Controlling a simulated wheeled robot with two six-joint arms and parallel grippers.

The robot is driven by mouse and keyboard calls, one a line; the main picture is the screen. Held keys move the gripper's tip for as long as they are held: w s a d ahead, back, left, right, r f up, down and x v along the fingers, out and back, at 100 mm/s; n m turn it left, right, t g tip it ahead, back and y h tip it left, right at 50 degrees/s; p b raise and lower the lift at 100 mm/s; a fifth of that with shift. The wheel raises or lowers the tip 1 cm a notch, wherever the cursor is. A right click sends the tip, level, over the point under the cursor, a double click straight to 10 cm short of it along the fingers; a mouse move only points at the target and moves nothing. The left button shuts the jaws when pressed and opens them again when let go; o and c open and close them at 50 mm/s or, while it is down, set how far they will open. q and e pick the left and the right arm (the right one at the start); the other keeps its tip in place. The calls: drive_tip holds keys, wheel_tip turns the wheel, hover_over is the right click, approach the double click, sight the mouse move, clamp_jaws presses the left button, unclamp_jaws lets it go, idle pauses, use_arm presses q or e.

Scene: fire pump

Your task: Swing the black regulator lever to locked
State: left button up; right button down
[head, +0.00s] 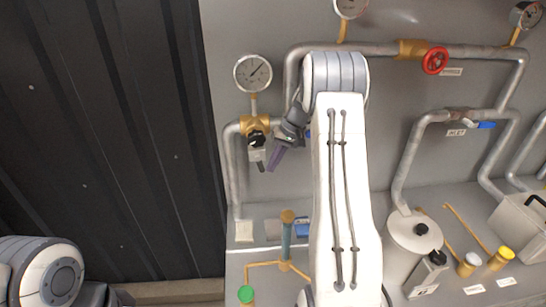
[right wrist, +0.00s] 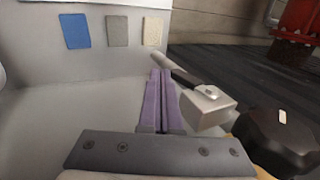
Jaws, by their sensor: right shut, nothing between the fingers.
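The black regulator lever (right wrist: 186,78) sticks out from a small metal block (right wrist: 207,106) in the right wrist view. Beside the block is a round black knob (right wrist: 280,140). In the head view the regulator has a brass body (head: 256,124) under a gauge, with the black knob (head: 257,139) and metal block (head: 256,155) below it. My right gripper (head: 272,160) is just right of the block there, with purple fingers pressed together and empty. In the right wrist view the fingertips (right wrist: 160,76) are close beside the lever's free end; I cannot tell whether they touch. My left gripper is out of view.
Grey pipes (head: 230,180) run along the panel, with a gauge (head: 253,73) above the regulator. A red handwheel (head: 435,60) and a blue lever (head: 487,125) are farther right. A green-capped fitting (head: 246,294) stands low. My right arm hides the panel's middle.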

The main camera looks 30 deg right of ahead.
drive_tip(key=shift+r+p, duration=0.3)
drive_tip(key=shift+r, duration=0.25)
drive_tip(key=b+v, duration=0.2)
drive_tip(key=v, duration=0.8)
drive_tip(key=shift+r, duration=0.2)
